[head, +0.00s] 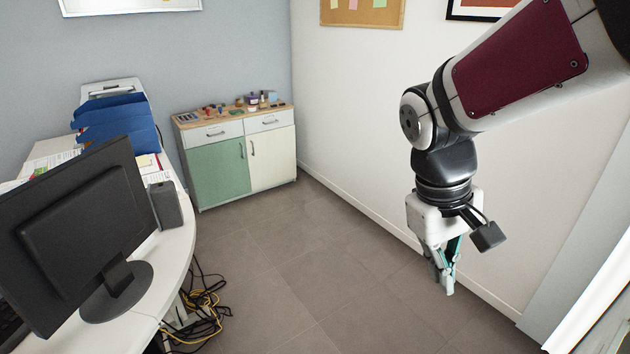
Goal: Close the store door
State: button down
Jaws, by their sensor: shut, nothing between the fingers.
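My gripper (446,288) hangs at the right, pointing down with its fingers together and nothing between them. It is in the air, with the floor and the foot of the white wall behind it. I cannot tell for sure which thing is the store door. A pale grey upright panel (592,240) stands at the right edge, and a bright white slanted edge (598,300) shows in front of it; both are cut off by the frame. My gripper is to the left of them and apart from them. Whether either is a door or its frame is unclear.
A low cabinet (220,175) with a green and a cream door, both looking shut, stands in the far corner. A desk (130,325) with a monitor (85,240) and blue trays (118,122) is at left. Cables (203,310) lie beside it. The middle floor is clear.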

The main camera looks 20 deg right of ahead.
jog(key=s+d+f+n+g+b, duration=0.1)
jog(key=d+f+g+b, duration=0.35)
jog(key=f, duration=0.75)
jog(key=s+d+f+n+g+b, duration=0.1)
jog(key=d+f+g+b, duration=0.1)
jog(key=d+f+b, duration=0.65)
jog(key=s+d+f+n+g+b, duration=0.1)
jog(key=d+f+g+b, duration=0.45)
jog(key=f, duration=1.15)
jog(key=s+d+f+b, duration=0.1)
jog(key=s+d+f, duration=0.1)
jog(key=s, duration=0.4)
jog(key=s+d+f+t, duration=0.1)
jog(key=s+d+f, duration=0.1)
jog(key=s, duration=0.5)
jog(key=shift+d+f+t+b, duration=0.15)
jog(key=shift+f+t+b, duration=0.2)
jog(key=shift+f, duration=0.15)
jog(key=shift+s+h, duration=0.15)
jog(key=shift+h, duration=0.15)
